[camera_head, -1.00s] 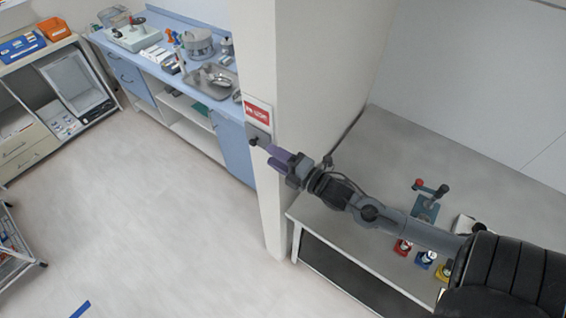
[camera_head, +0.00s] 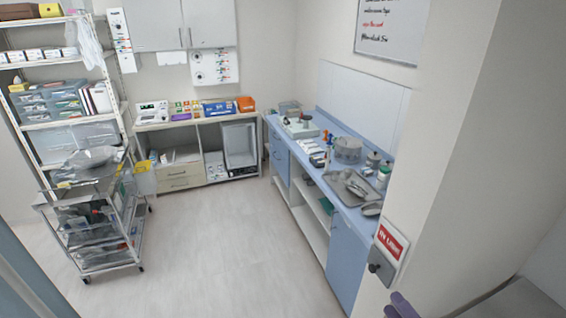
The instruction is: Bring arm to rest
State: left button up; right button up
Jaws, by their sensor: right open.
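Only the purple fingers of my right gripper (camera_head: 401,306) show, at the bottom edge of the head view. The rest of that gripper and its arm are out of frame. The gripper is open, and I see nothing between its fingers. It is just below a wall switch with a dark knob (camera_head: 376,267), under a red and white sign (camera_head: 390,241) on the end of the pillar. I cannot tell the exact gap between fingers and switch. My left gripper is not in view.
The pillar (camera_head: 450,150) stands close on the right. A blue counter (camera_head: 343,258) with trays and a steel pot runs behind it. A wire cart (camera_head: 100,235) and shelves (camera_head: 60,125) stand at the left. The floor (camera_head: 215,255) between is clear.

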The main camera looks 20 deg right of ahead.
jog(key=s+a+f+m+g, duration=0.6)
jog(key=a+f+m, duration=0.2)
jog(key=a, duration=0.3)
jog(key=s+a+f+m+g, duration=0.2)
jog(key=s+f+m+g, duration=0.1)
jog(key=s+m+g, duration=0.15)
jog(key=s+a+f+m+g, duration=0.2)
jog(key=s+m+g, duration=0.1)
jog(key=s, duration=0.3)
notch_tip(320, 180, up, 12)
jog(key=p, duration=1.2)
jog(key=shift+s+d+f+g, duration=0.25)
jog(key=shift+s+g, duration=0.1)
jog(key=shift+s, duration=0.05)
